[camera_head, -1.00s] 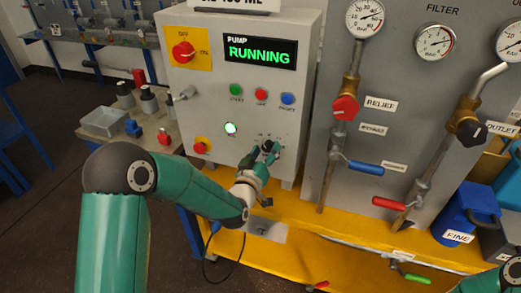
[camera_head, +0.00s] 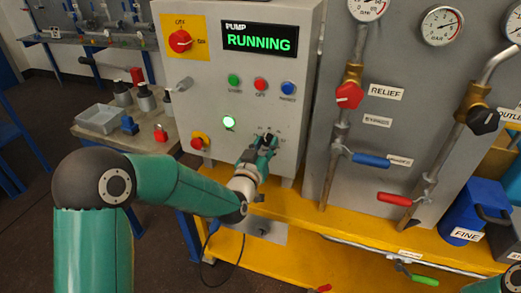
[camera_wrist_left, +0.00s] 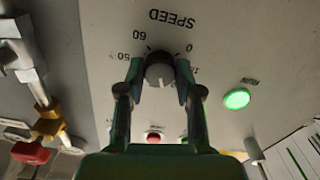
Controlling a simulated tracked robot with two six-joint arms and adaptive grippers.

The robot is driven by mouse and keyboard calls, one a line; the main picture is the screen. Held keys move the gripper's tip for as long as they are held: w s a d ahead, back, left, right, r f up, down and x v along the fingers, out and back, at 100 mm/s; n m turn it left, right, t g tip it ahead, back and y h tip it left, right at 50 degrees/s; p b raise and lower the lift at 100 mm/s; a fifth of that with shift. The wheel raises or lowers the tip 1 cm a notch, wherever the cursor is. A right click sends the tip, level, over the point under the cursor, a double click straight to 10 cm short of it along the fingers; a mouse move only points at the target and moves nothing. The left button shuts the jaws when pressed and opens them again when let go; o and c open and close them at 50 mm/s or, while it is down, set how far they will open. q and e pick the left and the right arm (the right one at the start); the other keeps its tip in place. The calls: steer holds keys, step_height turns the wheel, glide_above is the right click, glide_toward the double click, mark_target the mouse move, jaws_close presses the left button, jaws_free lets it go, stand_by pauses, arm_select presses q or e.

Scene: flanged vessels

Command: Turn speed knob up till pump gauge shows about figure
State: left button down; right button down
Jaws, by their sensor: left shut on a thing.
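The speed knob (camera_wrist_left: 160,70) is a round dark knob with a grey face, under the upside-down SPEED lettering in the left wrist view. My left gripper (camera_wrist_left: 158,84) is shut on it, one finger on each side. In the head view my left gripper (camera_head: 265,146) reaches the lower right of the grey pump panel (camera_head: 205,105) and mostly hides the knob. The display (camera_head: 260,42) reads RUNNING in green. The leftmost gauge (camera_head: 367,5) is cut by the top edge, so its reading cannot be told.
A lit green button (camera_head: 229,122) is left of the knob, and a red knob (camera_head: 199,141) is lower left. A filter gauge (camera_head: 442,26), red relief knob (camera_head: 348,95) and blue-handled valve (camera_head: 370,159) are on the right panel. A yellow bench (camera_head: 300,213) lies below.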

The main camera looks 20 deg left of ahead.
arm_select(q)
steer(key=c, duration=0.8)
jaws_free()
steer(key=shift+o, duration=0.2)
steer(key=s, duration=1.2)
steer(key=shift+a, duration=0.25)
steer(key=shift+f, duration=0.1)
